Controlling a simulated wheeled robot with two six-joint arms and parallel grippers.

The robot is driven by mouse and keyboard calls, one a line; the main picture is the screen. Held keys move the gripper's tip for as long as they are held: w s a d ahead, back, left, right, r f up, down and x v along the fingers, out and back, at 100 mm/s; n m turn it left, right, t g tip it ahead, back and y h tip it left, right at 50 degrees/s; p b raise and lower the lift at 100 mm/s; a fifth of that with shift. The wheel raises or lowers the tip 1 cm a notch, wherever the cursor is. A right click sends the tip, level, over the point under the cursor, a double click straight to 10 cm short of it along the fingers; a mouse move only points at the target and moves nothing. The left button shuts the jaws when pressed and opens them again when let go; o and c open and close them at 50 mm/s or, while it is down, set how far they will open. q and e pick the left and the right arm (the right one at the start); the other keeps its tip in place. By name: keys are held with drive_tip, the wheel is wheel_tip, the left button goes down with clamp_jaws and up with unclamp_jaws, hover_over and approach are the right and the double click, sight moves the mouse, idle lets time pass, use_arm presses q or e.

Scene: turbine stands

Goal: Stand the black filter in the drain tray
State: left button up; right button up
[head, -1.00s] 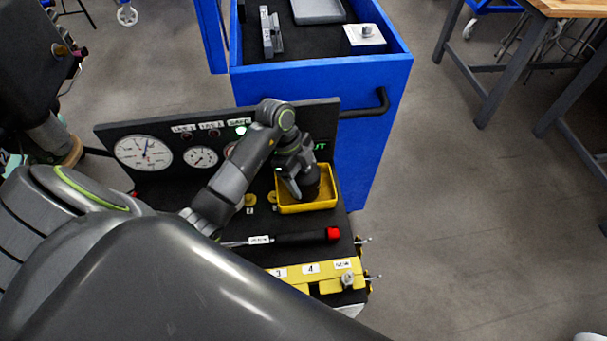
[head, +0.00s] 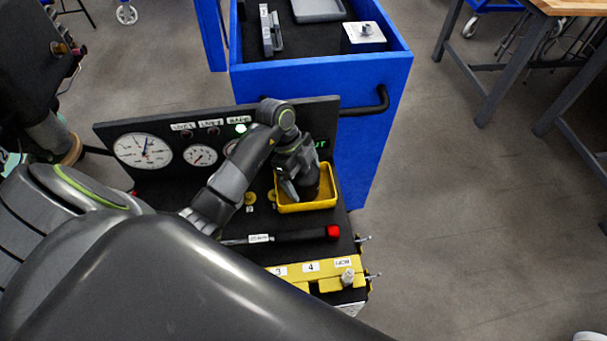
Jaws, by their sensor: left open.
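The black filter (head: 311,184) is a dark cylinder that stands, apparently upright, inside the yellow drain tray (head: 308,207) on the black stand. My left gripper (head: 297,190) is at the tray, right beside the filter, with its jaws open. A finger covers part of the filter, and I cannot tell whether it touches it. The filter's foot is partly hidden. My right gripper is not in view.
A gauge panel (head: 144,151) rises behind the tray. A red-ended black tool (head: 300,237) lies in front of it, then a yellow numbered strip (head: 311,267). A blue cart (head: 330,85) stands behind.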

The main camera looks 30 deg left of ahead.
use_arm(q)
drive_tip(key=shift+r, duration=0.1)
drive_tip(key=p+v, duration=0.7)
idle(0.5)
drive_tip(key=shift+s, duration=0.1)
idle(0.4)
